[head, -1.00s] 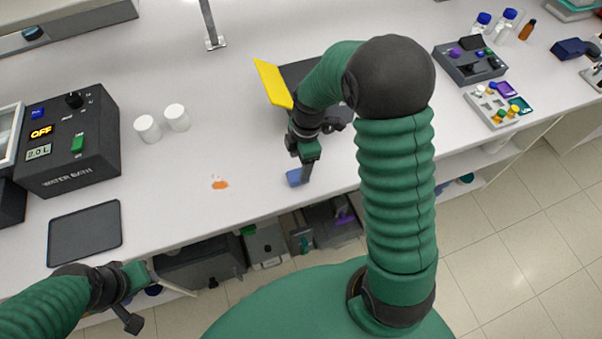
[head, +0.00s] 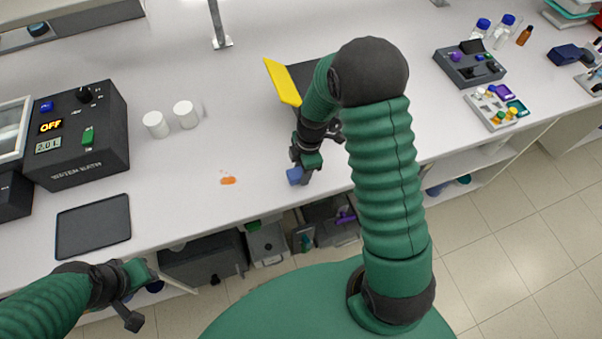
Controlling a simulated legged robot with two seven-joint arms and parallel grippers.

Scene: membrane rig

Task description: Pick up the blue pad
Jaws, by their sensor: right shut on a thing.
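The blue pad (head: 294,176) is a small block at the front part of the white bench, right of an orange spill (head: 228,181). My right gripper (head: 302,174) is shut on the pad, and its fingers hide part of it. I cannot tell whether the pad still touches the bench top. My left gripper (head: 146,284) is low at the left, in front of the bench edge and away from the pad. Its fingertips are too unclear to show whether it is open.
A dark tray (head: 93,226) lies at the left front, near the water bath (head: 82,140). Two white cylinders (head: 171,120) stand behind the spill. A yellow panel (head: 282,82) with a dark plate stands behind my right arm. Bench space around the spill is clear.

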